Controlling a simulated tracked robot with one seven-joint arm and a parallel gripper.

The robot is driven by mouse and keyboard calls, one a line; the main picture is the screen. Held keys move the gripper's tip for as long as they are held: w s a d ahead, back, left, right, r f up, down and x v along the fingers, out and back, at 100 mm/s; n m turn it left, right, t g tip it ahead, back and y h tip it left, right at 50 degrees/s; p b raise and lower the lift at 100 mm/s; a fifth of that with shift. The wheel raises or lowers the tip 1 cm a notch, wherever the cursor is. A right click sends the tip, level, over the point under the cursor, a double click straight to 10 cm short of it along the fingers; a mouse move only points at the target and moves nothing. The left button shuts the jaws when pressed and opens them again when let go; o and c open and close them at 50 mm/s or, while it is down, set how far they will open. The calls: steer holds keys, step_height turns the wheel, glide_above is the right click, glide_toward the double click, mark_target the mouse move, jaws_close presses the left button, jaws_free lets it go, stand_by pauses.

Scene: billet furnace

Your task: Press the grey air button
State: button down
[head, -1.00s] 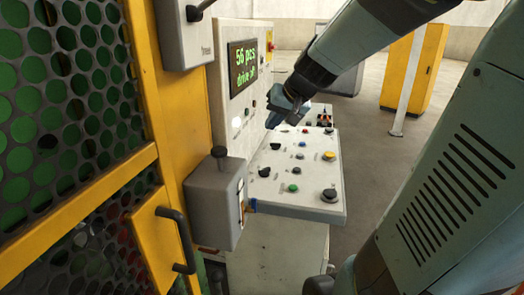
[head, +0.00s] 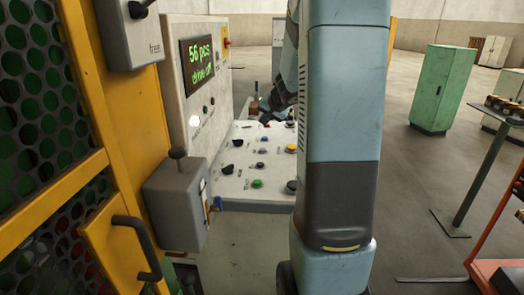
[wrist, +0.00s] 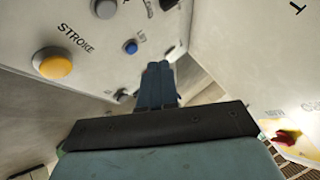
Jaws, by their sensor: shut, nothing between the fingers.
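The sloped control panel (head: 240,190) carries several buttons and knobs. In the wrist view a round grey button (wrist: 105,8) is cut by the top edge; its label cannot be read, so I cannot tell for sure that it is the air button. A blue button (wrist: 130,47) and a large yellow button (wrist: 55,64) marked STROKE are nearby. My gripper (wrist: 158,66) is shut and empty, its fingertips to the right of and below the blue button in the picture. In the head view my gripper (head: 265,112) is over the panel's far end, partly hidden by my arm.
An upright box with a green display (head: 202,62) stands behind the panel. A grey lever box (head: 178,205) and yellow guard frame (head: 140,150) are at left. A green cabinet (head: 443,90) and a table (head: 490,150) stand at right, with open floor between.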

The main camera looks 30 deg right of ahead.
mark_target(264, 150)
steer(key=shift+f, duration=4.4)
steer(key=shift+f, duration=0.15)
steer(key=shift+s+f, duration=0.1)
steer(key=shift+f, duration=0.15)
steer(key=shift+f, duration=0.4)
steer(key=shift+r, duration=0.85)
steer(key=shift+r, duration=0.1)
